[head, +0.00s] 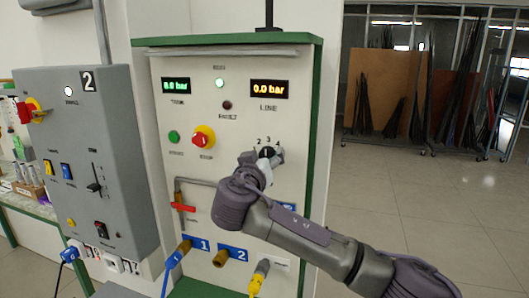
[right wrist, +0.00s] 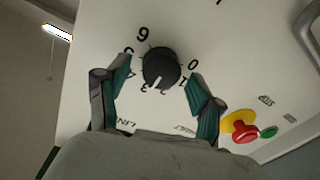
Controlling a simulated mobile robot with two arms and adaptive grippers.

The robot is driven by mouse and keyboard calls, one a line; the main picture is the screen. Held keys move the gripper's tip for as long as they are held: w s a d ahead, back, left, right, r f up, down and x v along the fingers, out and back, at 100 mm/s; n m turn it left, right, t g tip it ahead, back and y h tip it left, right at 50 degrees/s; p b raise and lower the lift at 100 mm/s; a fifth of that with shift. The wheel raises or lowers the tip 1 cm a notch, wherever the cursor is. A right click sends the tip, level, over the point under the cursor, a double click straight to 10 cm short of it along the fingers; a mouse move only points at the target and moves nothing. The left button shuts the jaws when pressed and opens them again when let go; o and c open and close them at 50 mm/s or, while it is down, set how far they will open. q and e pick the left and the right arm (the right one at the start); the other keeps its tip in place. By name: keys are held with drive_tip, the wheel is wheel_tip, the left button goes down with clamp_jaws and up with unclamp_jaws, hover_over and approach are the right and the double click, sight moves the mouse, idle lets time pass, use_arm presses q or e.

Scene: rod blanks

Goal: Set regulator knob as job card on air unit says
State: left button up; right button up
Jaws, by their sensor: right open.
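The air unit (head: 221,130) is a cream panel in a green frame. Its regulator knob (head: 266,152) is small and dark, with numbers 2, 3 and 4 legible above it. My right gripper (head: 264,161) is at the knob and partly covers it. In the right wrist view the knob (right wrist: 161,68) sits between the two open fingers of my right gripper (right wrist: 160,70), with visible gaps on both sides. The knob's white pointer faces the picture's bottom, near the small numbers 2 and 3; I cannot tell which. I cannot make out a job card. My left gripper is not in view.
The LINE display (head: 269,88) reads 0.0 bar; the TANK display (head: 176,85) is hard to read. A red stop button (head: 203,136) and green start button (head: 174,137) are left of the knob. A red-handled valve (head: 183,207) is lower left. A grey box (head: 85,150) stands left.

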drive_tip(key=c, duration=1.2)
drive_tip(key=shift+o, duration=0.2)
drive_tip(key=n+b, duration=0.3)
drive_tip(key=n, duration=0.2)
drive_tip(key=shift+w+a, duration=0.1)
drive_tip(key=n+p, duration=0.1)
drive_tip(key=n, duration=0.2)
drive_tip(key=shift+n+g+p, duration=0.3)
drive_tip(key=shift+p, duration=0.05)
drive_tip(key=n+p, duration=0.2)
drive_tip(key=n, duration=0.2)
drive_tip(key=shift+a, duration=0.1)
drive_tip(key=shift+f+n+h+p, duration=0.15)
drive_tip(key=shift+n+h+p, duration=0.15)
drive_tip(key=shift+n+p, duration=0.8)
drive_tip(key=shift+f+n, duration=0.1)
drive_tip(key=shift+n, duration=0.2)
